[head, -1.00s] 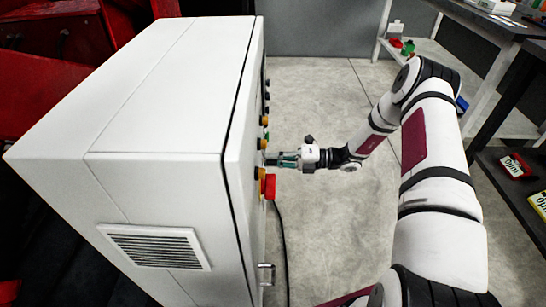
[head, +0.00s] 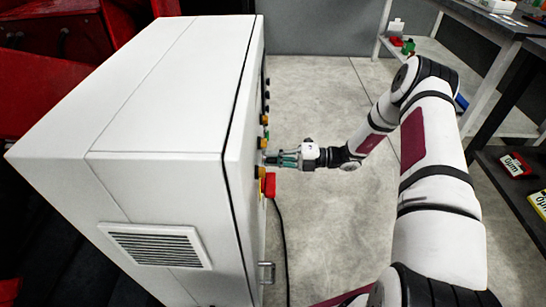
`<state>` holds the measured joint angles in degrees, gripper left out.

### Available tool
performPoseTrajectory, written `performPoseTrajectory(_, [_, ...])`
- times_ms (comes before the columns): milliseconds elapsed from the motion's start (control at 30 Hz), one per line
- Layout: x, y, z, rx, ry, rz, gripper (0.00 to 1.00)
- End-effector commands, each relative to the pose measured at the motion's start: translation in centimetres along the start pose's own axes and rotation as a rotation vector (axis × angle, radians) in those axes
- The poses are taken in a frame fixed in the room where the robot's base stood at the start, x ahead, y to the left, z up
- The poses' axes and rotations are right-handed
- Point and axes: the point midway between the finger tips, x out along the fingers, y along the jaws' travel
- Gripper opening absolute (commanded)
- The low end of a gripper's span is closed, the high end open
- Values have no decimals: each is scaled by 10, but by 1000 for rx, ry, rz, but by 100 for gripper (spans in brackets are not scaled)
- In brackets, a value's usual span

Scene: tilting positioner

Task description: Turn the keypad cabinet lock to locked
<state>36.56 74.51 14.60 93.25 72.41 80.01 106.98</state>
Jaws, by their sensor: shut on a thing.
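The white cabinet (head: 165,130) fills the left half of the head view, its front panel facing right and seen almost edge-on. Several coloured knobs and buttons stick out of that panel, with a yellow one (head: 261,172) just below my gripper. My gripper (head: 277,159) is at the panel, its fingers pointing left and shut on a small part there. The held part is mostly hidden by the fingers, so I cannot tell its turn position or make out a keypad.
A red block (head: 269,186) with a dark cable hanging from it juts out below my gripper. A metal handle (head: 266,272) sits lower on the cabinet front. Shelves (head: 515,165) with small items stand at the right. Grey floor lies between.

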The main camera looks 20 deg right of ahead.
Motion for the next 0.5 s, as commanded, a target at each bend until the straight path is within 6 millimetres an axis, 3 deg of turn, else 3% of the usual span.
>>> performPoseTrajectory(33, [0,-1,0,2,-2,-2,13])
performPoseTrajectory(100, [0,-1,0,1,-2,-1,28])
performPoseTrajectory(133, [0,0,0,1,-2,-1,31])
performPoseTrajectory(500, [-5,0,0,0,-1,-1,31])
